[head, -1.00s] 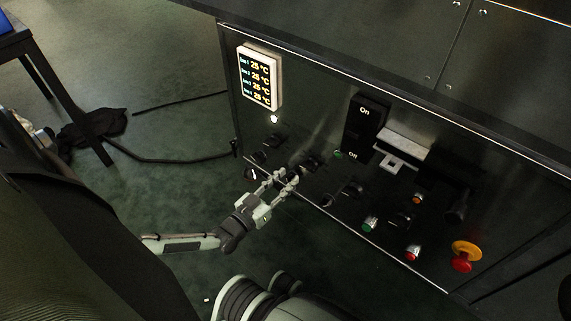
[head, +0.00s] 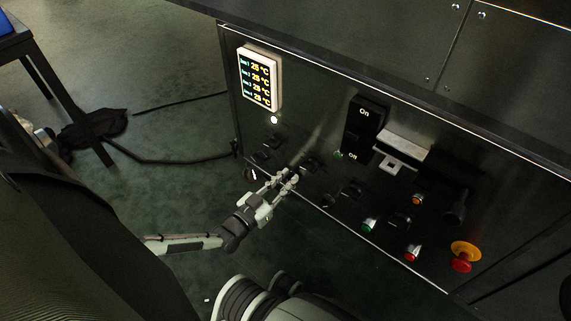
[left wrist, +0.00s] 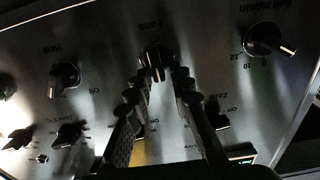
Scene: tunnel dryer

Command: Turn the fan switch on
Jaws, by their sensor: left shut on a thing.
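The fan switch is a black rotary knob (left wrist: 155,58) under the upside-down "Fans" label in the left wrist view. Its pale pointer mark points toward the bottom of that picture. My left gripper (left wrist: 158,80) has its two dark fingers on either side of this knob, shut on it. In the head view my left gripper (head: 286,180) reaches the lower edge of the dark control panel (head: 310,110). There the fingers hide most of the knob. My right gripper is in neither view.
Other knobs sit close by: a "Heat" knob (left wrist: 64,76) and a "Belt m/min" knob (left wrist: 265,40). The panel also has a temperature display (head: 260,77), a black "On" switch block (head: 365,122), and a red and yellow stop button (head: 464,256). Open floor lies left of the panel.

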